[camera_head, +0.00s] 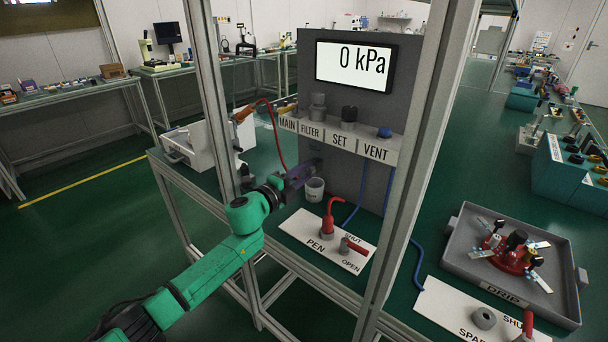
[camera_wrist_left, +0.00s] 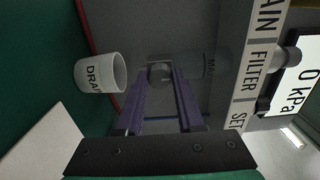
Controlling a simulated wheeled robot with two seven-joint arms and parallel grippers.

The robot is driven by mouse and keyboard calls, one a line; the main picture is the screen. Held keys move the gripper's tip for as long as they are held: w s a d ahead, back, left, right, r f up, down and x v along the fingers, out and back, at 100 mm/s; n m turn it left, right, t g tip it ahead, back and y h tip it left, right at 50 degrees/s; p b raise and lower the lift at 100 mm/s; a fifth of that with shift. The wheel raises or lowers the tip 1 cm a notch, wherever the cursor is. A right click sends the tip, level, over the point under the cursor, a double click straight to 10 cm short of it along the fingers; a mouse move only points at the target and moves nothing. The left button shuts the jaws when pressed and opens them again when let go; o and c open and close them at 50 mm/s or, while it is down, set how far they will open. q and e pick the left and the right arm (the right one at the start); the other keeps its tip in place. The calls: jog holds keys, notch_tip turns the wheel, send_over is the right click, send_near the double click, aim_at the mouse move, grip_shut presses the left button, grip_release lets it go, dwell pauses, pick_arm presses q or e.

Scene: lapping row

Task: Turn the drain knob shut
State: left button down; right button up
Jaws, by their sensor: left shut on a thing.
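My left gripper (camera_head: 308,170) reaches in from the left to the grey panel, below the FILTER label. In the left wrist view its two purple fingers (camera_wrist_left: 160,84) stand on either side of a small grey knob (camera_wrist_left: 160,70) and are shut on it. In the head view this knob is hidden by the gripper. A white cup (camera_head: 314,189) stands just below and right of the fingers; in the left wrist view the cup (camera_wrist_left: 99,73) bears the partly visible letters "DRA". My right gripper is not in view.
The display (camera_head: 354,64) reads 0 kPa. The label shelf (camera_head: 338,137) reads MAIN, FILTER, SET, VENT. A metal frame post (camera_head: 428,160) stands at right of the panel. A grey drip tray (camera_head: 480,225) is at right.

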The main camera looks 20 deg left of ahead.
pick_arm(q)
jog(key=shift+f, duration=0.1)
dwell(0.3)
jog(key=c, duration=0.5)
grip_release()
jog(key=b+v, duration=0.1)
jog(key=v, duration=1.3)
jog(key=shift+s, duration=0.3)
